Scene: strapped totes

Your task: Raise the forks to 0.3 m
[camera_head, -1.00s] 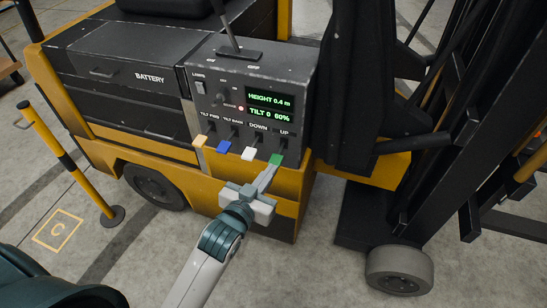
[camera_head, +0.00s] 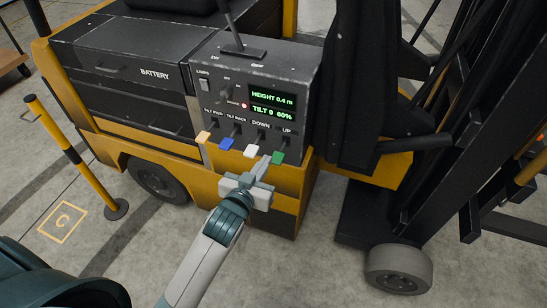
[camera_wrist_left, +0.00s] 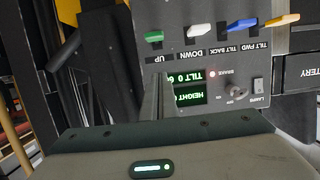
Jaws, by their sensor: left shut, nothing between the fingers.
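The forklift's control panel (camera_head: 270,75) has a display (camera_head: 272,112) reading HEIGHT 0.4 m and TILT 0, 60%. Below it are the green UP lever (camera_head: 278,157), the white DOWN lever (camera_head: 251,151), a blue TILT BACK lever (camera_head: 227,143) and an orange TILT FWD lever (camera_head: 204,136). My left gripper (camera_head: 264,161) is shut and empty, its tips between the green and white levers. In the left wrist view, the shut fingers (camera_wrist_left: 160,95) appear below the green lever (camera_wrist_left: 153,37) and white lever (camera_wrist_left: 200,31); contact cannot be told. My right gripper is out of view.
The dark mast (camera_head: 465,120) stands at the right, with a grey wheel (camera_head: 398,270) below. The battery box (camera_head: 130,75) is left of the panel. A yellow-black post (camera_head: 70,150) stands at the left, near a floor square marked C (camera_head: 63,222).

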